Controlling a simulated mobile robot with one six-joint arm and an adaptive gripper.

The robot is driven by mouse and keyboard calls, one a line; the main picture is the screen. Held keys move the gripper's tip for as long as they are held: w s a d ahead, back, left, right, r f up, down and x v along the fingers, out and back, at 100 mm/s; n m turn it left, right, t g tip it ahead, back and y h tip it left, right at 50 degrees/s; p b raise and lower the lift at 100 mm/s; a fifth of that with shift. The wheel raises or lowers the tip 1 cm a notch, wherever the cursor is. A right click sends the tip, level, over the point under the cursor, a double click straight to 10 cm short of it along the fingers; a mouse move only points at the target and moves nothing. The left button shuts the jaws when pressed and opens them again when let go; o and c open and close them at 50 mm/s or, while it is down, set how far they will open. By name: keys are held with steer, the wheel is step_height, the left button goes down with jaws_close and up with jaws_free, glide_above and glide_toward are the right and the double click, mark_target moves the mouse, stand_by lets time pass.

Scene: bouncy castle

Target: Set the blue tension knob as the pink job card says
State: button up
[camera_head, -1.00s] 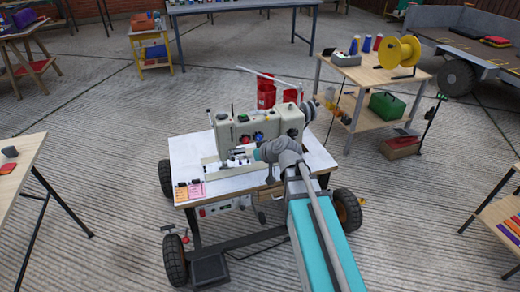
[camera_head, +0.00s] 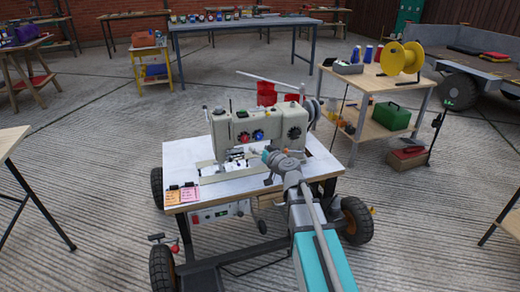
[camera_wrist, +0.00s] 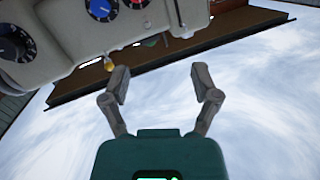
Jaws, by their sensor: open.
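The blue tension knob (camera_head: 258,136) is on the front of a cream sewing machine (camera_head: 222,132), between a red knob (camera_head: 243,138) and a larger black dial (camera_head: 295,133). In the wrist view the blue knob (camera_wrist: 101,8) is at the top edge, partly cut off. Its setting is too small to read. The pink job card (camera_head: 190,194) is clipped at the tabletop's front left edge; its writing is not legible. My gripper (camera_wrist: 160,78) is open and empty, apart from the knob. In the head view it is in front of the machine, below the knobs.
An orange card (camera_head: 173,197) is left of the pink one. The white tabletop (camera_head: 233,187) stands on a wheeled frame. A side table (camera_head: 375,79) with a yellow spool (camera_head: 401,58) and a green box (camera_head: 390,116) stands to the right.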

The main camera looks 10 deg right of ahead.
mark_target(260, 138)
steer(key=w+d+f+m+t+h+b, duration=0.2)
steer(key=w+d+f+h+b, duration=0.1)
steer(key=d+f+b, duration=0.2)
steer(key=shift+f+m+b, duration=0.4)
steer(key=shift+b, duration=0.35)
steer(key=shift+w, duration=0.1)
steer(key=w, duration=0.4)
steer(key=w+a, duration=0.1)
steer(key=w, duration=0.4)
steer(key=w+a, duration=0.1)
steer(key=w, duration=0.3)
steer(key=shift+w, duration=0.25)
jaws_close()
